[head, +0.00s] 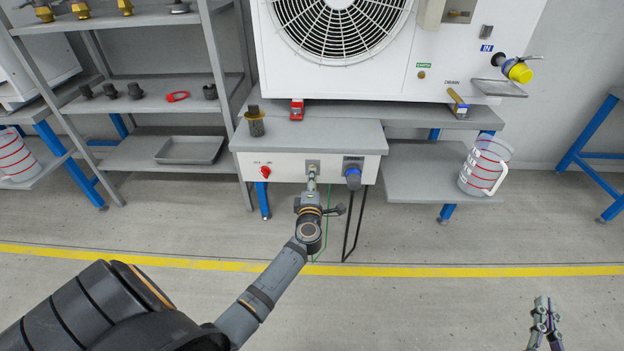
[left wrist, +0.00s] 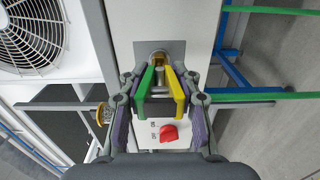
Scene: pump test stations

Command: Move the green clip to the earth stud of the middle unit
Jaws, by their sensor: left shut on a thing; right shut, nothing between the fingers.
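My left gripper (head: 312,188) is at the front panel of the grey-topped bench, in front of a small grey plate (head: 313,164). In the left wrist view, my left gripper (left wrist: 161,85) is shut on the green clip (left wrist: 146,84), which has green and yellow sides. The clip's tip is at a stud on the grey plate (left wrist: 174,46); I cannot tell if it grips it. The earth stud (head: 421,75) is brass, under a green EARTH label on the white fan unit (head: 470,60). My right gripper (head: 543,318) is shut and empty above the floor at lower right.
A red knob (head: 265,171) and a blue-grey socket plug (head: 353,176) flank the plate. A green cable (head: 326,232) and black cables hang below. A drain valve (head: 456,99), red block (head: 297,110) and jug (head: 486,166) are nearby. The floor in front is clear.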

